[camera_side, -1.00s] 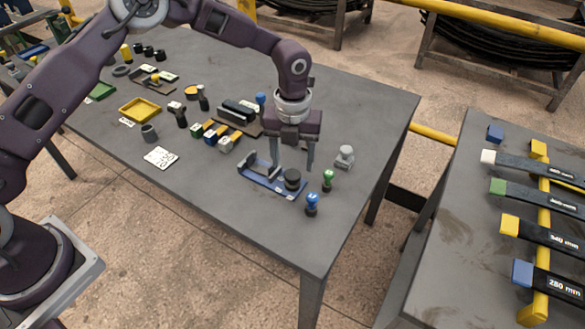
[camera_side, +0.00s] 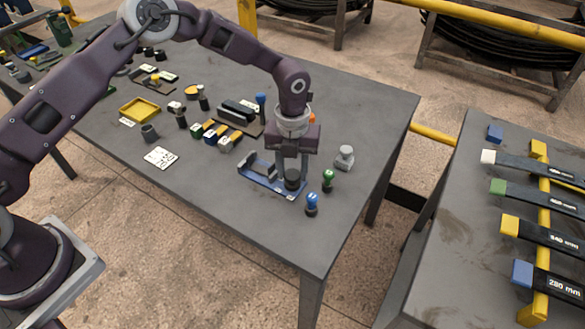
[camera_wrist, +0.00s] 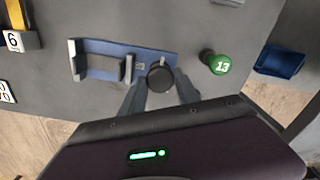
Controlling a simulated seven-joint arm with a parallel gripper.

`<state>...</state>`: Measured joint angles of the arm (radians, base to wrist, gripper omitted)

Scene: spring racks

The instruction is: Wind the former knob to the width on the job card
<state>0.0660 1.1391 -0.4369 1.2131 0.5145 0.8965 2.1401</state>
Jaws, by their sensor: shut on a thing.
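The former is a blue base (camera_side: 262,180) with grey upright jaws and a dark round knob (camera_side: 292,180) at its right end. In the wrist view the blue base (camera_wrist: 150,58) runs left from the knob (camera_wrist: 160,77), which has a pale mark on its rim. My gripper (camera_side: 292,172) points down over the knob. Its fingers (camera_wrist: 160,90) are closed on either side of the knob and hold it. The job card (camera_side: 160,158) lies flat on the table to the left, a white card with dark figures too small to read surely.
A grey-white stamp (camera_side: 344,157) stands behind. Coloured blocks (camera_side: 215,135) and a yellow tray (camera_side: 139,108) sit left.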

